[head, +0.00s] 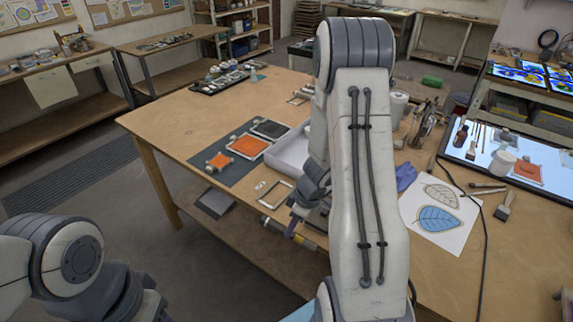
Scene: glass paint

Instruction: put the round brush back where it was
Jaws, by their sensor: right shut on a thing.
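My right arm fills the middle of the head view. My right gripper (309,196) is at the table's front edge, beside the white tray, and is partly hidden behind my own arm. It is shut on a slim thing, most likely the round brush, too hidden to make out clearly. My left arm is at the lower left, and its gripper is out of view. On the right of the table lie a slim brush (487,186) and a flat brush (504,206). A blue-painted leaf sheet (438,222) lies to their left.
A white tray (287,155) and a dark mat (232,172) with orange pieces lie left of my arm. A black cable crosses the table's right part.

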